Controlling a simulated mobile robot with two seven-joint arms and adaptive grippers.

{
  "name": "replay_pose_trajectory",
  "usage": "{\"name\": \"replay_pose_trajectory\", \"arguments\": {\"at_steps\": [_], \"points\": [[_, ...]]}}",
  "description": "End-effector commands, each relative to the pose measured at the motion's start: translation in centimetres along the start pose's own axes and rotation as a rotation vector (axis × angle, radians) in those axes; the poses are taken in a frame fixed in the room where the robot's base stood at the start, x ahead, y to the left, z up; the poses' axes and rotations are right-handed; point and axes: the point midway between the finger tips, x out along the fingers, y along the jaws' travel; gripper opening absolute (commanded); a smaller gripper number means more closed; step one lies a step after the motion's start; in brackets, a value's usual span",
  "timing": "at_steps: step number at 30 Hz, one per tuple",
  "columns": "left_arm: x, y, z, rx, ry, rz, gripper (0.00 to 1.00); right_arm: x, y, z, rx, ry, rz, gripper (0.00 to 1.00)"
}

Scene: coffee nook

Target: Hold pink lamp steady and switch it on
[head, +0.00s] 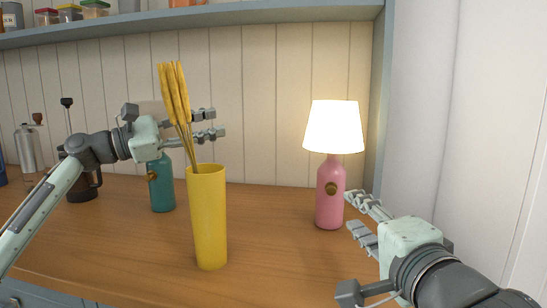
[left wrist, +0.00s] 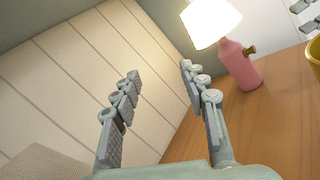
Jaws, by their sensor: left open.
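The pink lamp (head: 329,205) stands upright on the wooden counter at the right, its white shade (head: 334,127) glowing bright. A round brass-brown knob (head: 331,188) sits on its front. The lamp also shows at the upper right of the left wrist view (left wrist: 240,66), with the knob (left wrist: 250,50) on its side. My right gripper (head: 352,213) is open and empty just right of the lamp's base, apart from it as far as I can tell. My left gripper (head: 218,123) is open and empty at the left, behind the yellow vase's stalks; its spread fingers show in the left wrist view (left wrist: 158,74).
A tall yellow vase (head: 208,225) with dried stalks (head: 175,95) stands left of the lamp. A teal bottle-shaped body (head: 161,190) with a brown knob is below my left gripper. A shelf (head: 250,20) runs above. The counter (head: 270,220) is clear between vase and lamp.

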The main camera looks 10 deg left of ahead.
Motion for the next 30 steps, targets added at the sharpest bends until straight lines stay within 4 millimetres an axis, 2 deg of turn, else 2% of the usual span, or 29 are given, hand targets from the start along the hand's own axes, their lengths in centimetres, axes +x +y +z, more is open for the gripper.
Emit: {"name": "replay_pose_trajectory", "arguments": {"at_steps": [1, 3, 6, 10, 13, 20, 30], "points": [[2.3, -1.9, -0.3, -0.09, 0.0, -0.051, 0.43, 0.0, 0.0, 0.0, 0.0, 0.0, 0.0, 0.34], [4.8, -4.3, -0.8, -0.211, 0.013, -0.111, 0.43, 0.0, 0.0, 0.0, 0.0, 0.0, 0.0, 0.34], [7.5, -7.5, -1.5, -0.355, 0.04, -0.182, 0.43, 0.0, 0.0, 0.0, 0.0, 0.0, 0.0, 0.34], [9.6, -10.3, -2.0, -0.478, 0.073, -0.241, 0.43, 0.0, 0.0, 0.0, 0.0, 0.0, 0.0, 0.34], [10.4, -11.3, -2.2, -0.526, 0.089, -0.262, 0.43, 0.0, 0.0, 0.0, 0.0, 0.0, 0.0, 0.34], [12.7, -12.3, -2.3, -0.544, 0.093, -0.271, 0.43, 0.0, 0.0, 0.0, 0.0, 0.0, 0.0, 0.34], [18.9, -14.1, -2.4, -0.543, 0.093, -0.269, 0.43, 0.0, 0.0, 0.0, 0.0, 0.0, 0.0, 0.34]]}}
